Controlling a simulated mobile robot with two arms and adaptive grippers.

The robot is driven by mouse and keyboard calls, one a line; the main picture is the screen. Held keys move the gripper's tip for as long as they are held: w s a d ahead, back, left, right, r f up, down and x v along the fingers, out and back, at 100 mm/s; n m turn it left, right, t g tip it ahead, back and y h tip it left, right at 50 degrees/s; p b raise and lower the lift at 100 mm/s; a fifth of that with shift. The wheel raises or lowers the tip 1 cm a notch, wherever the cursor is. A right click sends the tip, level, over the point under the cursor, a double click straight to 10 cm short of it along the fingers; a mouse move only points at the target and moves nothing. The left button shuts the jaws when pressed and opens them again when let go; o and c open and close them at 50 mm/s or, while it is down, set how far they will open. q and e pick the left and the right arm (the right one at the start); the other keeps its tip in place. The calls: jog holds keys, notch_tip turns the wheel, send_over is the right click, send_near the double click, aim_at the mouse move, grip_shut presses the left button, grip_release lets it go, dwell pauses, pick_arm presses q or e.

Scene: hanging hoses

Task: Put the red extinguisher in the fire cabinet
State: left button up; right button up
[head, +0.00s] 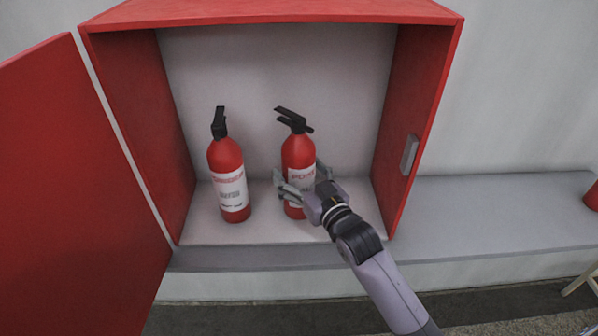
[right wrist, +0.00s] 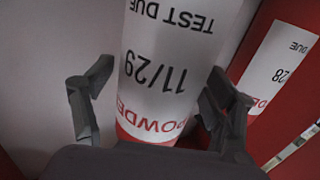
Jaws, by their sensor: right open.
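The fire cabinet (head: 408,110) is an open red box with a pale inside. Two red extinguishers with black handles and white labels stand upright on its floor. The right extinguisher (head: 298,151) is between the fingers of my right gripper (head: 300,178). The left extinguisher (head: 226,160) stands apart from the gripper. In the right wrist view, the open fingers (right wrist: 160,75) lie on either side of the labelled extinguisher (right wrist: 168,50), with a gap at the left finger. The other extinguisher (right wrist: 275,65) shows at the right there. My left gripper is out of view.
The cabinet's red door (head: 70,190) is swung open on the left. A grey ledge (head: 490,212) runs under and to the right of the cabinet, mostly clear. A red object (head: 592,197) is cut off at the right edge, above part of a light wooden piece (head: 582,282).

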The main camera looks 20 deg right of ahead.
jog(key=shift+r, duration=0.1)
jog(key=s+d+b, duration=0.1)
jog(key=s+d, duration=0.1)
jog(key=s, duration=1)
jog(key=shift+d, duration=0.15)
